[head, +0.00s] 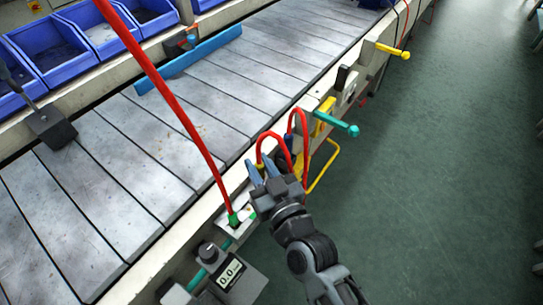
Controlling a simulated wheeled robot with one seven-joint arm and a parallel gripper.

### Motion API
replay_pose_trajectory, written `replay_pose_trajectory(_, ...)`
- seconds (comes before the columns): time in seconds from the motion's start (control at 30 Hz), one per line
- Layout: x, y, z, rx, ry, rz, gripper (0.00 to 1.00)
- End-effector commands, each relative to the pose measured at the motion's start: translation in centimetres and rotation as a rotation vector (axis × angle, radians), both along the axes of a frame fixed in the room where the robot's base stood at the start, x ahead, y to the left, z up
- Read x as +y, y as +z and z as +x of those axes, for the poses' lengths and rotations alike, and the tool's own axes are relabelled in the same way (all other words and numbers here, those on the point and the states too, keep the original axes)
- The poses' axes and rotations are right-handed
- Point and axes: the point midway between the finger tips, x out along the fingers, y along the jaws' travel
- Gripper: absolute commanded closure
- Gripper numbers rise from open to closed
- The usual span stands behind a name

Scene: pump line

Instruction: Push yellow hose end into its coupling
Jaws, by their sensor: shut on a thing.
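My gripper (263,174) is at the belt's near rail, its two blue fingers pointing up. It is shut on the end of a looped red hose (270,134). The hose drops between the fingers. A small yellow spot at the fingers appears to be its yellow end, mostly hidden by them. A pale coupling plate (239,229) sits on the rail below and left of my gripper. A long red hose (168,97) with a green end (233,219) meets this plate. I cannot make out the yellow coupling; the gripper stands apart from the plate.
A second red hose loop (304,124) and a teal-handled lever (340,125) are just right of my gripper. A yellow-handled lever (392,50) is farther along. A grey meter box (232,272) stands lower left. Blue bins (102,39) line the far side. Green floor is clear right.

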Motion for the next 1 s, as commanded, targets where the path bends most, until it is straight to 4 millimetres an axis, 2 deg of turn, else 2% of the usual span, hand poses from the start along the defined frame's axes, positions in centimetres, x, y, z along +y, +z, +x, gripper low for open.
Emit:
replay_pose_trajectory(0.6,0.0,-4.9,0.0,0.001,0.001,0.002,1.00)
replay_pose_trajectory(1.0,0.0,-5.2,0.0,0.000,0.001,0.001,1.00)
